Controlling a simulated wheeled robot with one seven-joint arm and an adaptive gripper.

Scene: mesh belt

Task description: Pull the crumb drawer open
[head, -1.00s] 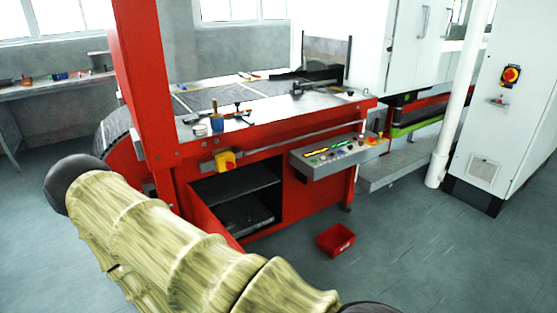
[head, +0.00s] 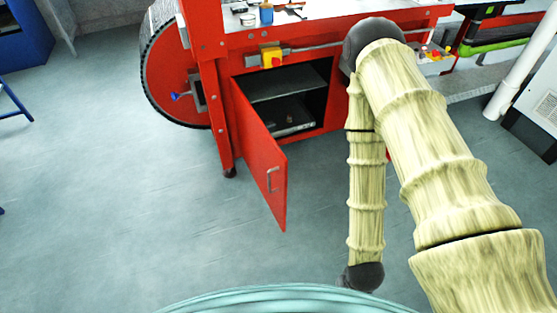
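The red machine (head: 322,42) has an open cabinet with a dark interior. A dark grey, low tray-like part (head: 293,129) sits at the bottom of the cabinet, below a grey shelf (head: 285,84); it looks like the crumb drawer, and appears to lie inside the opening. A small brownish thing shows on it, too small to tell. The red cabinet door (head: 258,150) stands swung open toward me, with a metal handle (head: 270,180). My arm is bent on the right, its forearm hanging to a dark joint at the bottom. My gripper is not visible.
A yellow switch box (head: 271,57) sits on the machine's front above the cabinet. A control panel (head: 434,62) is partly behind my arm. A white post (head: 521,72) stands at the right. The floor left of the door is clear.

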